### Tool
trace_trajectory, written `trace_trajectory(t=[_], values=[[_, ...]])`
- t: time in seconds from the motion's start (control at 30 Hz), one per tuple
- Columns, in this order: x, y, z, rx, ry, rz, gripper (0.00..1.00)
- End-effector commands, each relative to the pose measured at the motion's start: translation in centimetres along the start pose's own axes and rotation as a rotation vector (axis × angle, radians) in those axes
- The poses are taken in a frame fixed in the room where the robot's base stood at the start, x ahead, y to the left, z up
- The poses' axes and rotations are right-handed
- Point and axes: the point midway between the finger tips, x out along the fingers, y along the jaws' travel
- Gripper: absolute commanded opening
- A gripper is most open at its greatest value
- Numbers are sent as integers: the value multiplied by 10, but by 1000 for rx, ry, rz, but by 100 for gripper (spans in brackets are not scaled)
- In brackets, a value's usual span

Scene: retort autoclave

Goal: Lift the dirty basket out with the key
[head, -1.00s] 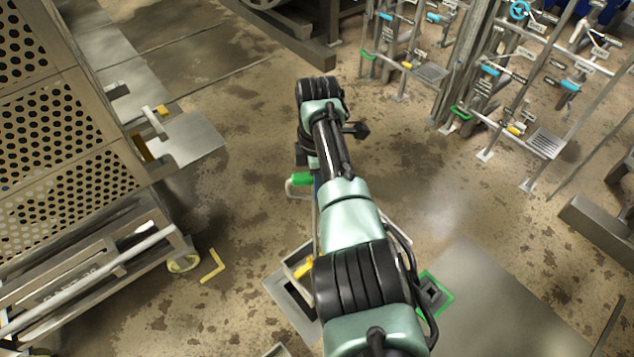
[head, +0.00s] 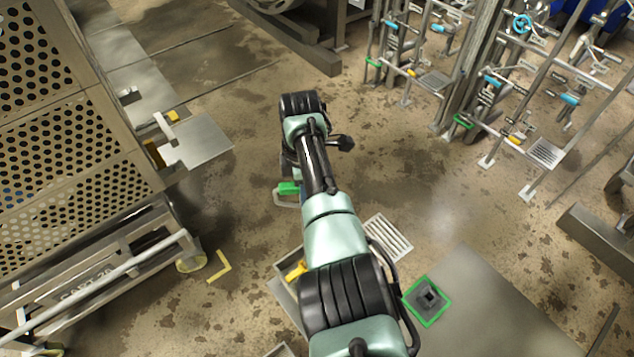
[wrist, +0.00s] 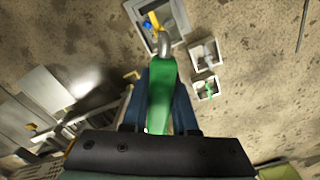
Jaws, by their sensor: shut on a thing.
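My gripper (wrist: 160,85) is shut on the green handle of a key (wrist: 161,100), whose grey metal end points away from the fingers in the wrist view. The green handle (head: 289,188) also shows beside my arm in the head view. An open square floor pit (head: 283,272) with a yellow piece (head: 296,271) in it lies partly behind my arm. The wrist view shows a pit (wrist: 142,12) holding yellow and blue parts, just beyond the key's end. I cannot tell whether the dirty basket is in it, nor whether the key touches anything.
A slatted grate (head: 388,237) lies right of my arm, near a green-outlined square (head: 427,301) with a grey piece inside. A perforated cart (head: 75,150) stands at left. Pipe racks (head: 480,95) stand at the upper right. Open floor lies between.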

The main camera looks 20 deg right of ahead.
Motion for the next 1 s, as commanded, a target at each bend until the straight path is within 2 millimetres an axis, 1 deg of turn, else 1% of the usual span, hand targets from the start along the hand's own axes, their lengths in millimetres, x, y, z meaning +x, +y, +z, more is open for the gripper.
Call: trace_trajectory(t=[0.03,1.0], values=[[-5,0,-7,-3,1,5,0],[-2,-24,-122,-3,2,6,0]])
